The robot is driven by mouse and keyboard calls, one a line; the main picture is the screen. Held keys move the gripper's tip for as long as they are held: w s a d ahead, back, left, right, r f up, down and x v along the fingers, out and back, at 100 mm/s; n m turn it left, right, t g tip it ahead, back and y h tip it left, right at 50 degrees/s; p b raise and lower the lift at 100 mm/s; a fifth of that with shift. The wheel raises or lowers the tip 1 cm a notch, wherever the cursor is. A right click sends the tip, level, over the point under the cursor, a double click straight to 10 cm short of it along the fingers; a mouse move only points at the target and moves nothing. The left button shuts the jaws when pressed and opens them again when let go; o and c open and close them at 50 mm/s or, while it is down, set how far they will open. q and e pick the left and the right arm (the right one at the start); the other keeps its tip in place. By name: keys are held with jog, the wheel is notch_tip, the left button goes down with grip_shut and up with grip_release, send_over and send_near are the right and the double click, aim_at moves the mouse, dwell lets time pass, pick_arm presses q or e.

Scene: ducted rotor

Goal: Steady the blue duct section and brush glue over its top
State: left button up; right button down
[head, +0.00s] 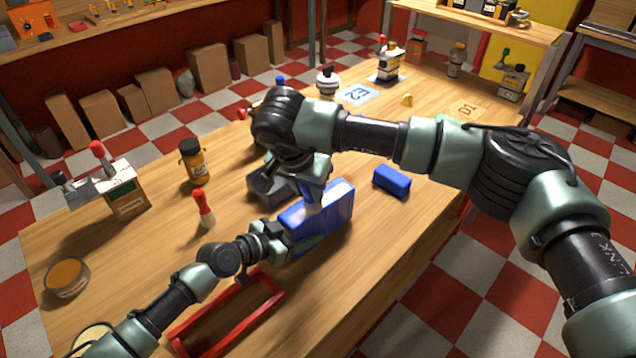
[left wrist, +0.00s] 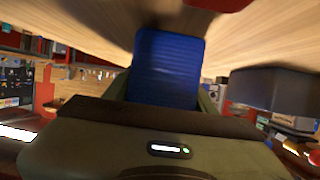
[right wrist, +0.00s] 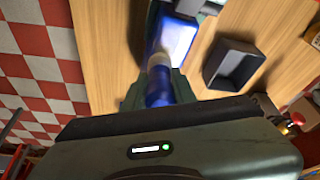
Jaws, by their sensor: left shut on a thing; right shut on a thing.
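The blue duct section (head: 335,218) stands on the wooden table as a block-like blue piece. My left gripper (head: 290,238) is shut on its near left end; in the left wrist view the blue duct section (left wrist: 168,62) fills the space between the fingers. My right gripper (head: 314,188) is above the duct section, pointing down, shut on a brush. In the right wrist view the brush (right wrist: 160,82) shows a blue handle and a pale band, over the shiny top of the duct section (right wrist: 178,38). Whether its tip touches the top I cannot tell.
A dark open tray (head: 262,188) lies just behind the duct section. A small blue block (head: 391,181) is to the right. A red frame (head: 232,318) lies in front. A red-topped bottle (head: 203,208) and an amber jar (head: 193,162) stand to the left. Table at right front is clear.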

jog(key=s+a, duration=0.3)
jog(key=shift+s+a, duration=0.1)
jog(key=shift+a, duration=0.2)
jog(key=shift+a+f, duration=0.1)
jog(key=shift+a, duration=0.05)
jog(key=shift+w+d, duration=1.95)
jog(key=shift+d, duration=0.3)
jog(key=shift+w+d, duration=1.95)
jog(key=shift+d, duration=0.25)
jog(key=shift+w+d, duration=1.95)
jog(key=shift+d, duration=0.3)
jog(key=shift+s+a+r, duration=0.1)
jog(key=shift+s+a, duration=1.85)
jog(key=shift+a, duration=0.3)
jog(key=shift+s+a+r, duration=0.1)
jog(key=shift+s+a, duration=1.85)
jog(key=shift+a, duration=0.3)
jog(key=shift+s+a, duration=1.95)
jog(key=shift+a, duration=0.3)
notch_tip(320, 180, up, 8)
jog(key=shift+d+f, duration=0.1)
jog(key=shift+f, duration=0.05)
